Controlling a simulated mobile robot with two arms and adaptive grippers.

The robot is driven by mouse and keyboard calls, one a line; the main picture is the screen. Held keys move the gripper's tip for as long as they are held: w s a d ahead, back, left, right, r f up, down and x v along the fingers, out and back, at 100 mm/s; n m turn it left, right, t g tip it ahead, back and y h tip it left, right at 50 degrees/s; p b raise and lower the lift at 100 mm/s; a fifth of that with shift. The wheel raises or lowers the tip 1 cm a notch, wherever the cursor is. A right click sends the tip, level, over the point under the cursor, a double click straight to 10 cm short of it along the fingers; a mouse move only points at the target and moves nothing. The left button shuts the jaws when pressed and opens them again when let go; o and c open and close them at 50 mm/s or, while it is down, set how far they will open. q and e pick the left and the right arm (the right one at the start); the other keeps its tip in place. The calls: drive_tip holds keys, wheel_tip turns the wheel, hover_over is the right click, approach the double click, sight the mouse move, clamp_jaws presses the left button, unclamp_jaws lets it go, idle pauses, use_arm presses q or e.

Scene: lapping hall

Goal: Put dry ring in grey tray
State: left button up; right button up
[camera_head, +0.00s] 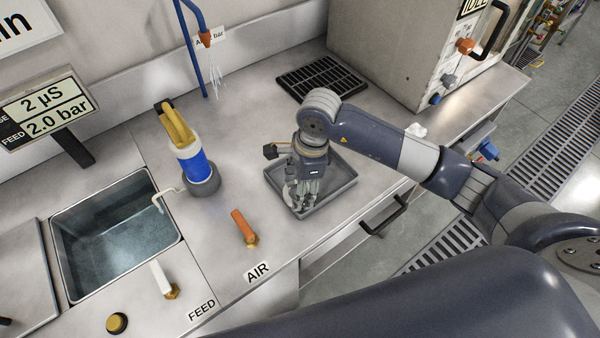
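The grey tray (343,184) lies on the steel counter, right of the blue and yellow bottle-like tool. My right gripper (303,200) points down into the tray, near its left side. A pale, curved piece (289,197), which may be the ring, shows at the left of its fingertips. I cannot tell whether the fingers hold it or whether it touches the tray floor. The fingers partly hide it. My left gripper is not in view.
A blue tool with a yellow handle (188,150) stands left of the tray. An orange AIR lever (243,226), a white FEED lever (161,279) and a water-filled sink (120,225) are further left. A black grate (322,78) lies behind, with an air nozzle (205,38) hanging left of it.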

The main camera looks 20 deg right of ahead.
drive_tip(key=w, duration=0.2)
drive_tip(key=w+d+p, duration=0.1)
drive_tip(key=w, duration=0.1)
drive_tip(key=shift+w+f, duration=0.15)
drive_tip(key=shift+w, duration=0.2)
drive_tip(key=shift+w+d+f, duration=0.1)
drive_tip(key=shift+w+f, duration=0.05)
drive_tip(key=shift+w, duration=0.05)
wheel_tip(320, 180, down, 3)
drive_tip(key=shift+r+p, duration=0.2)
drive_tip(key=shift+p, duration=0.55)
drive_tip(key=shift+f, duration=0.3)
drive_tip(key=shift+f, duration=0.2)
drive_tip(key=o, duration=1.3)
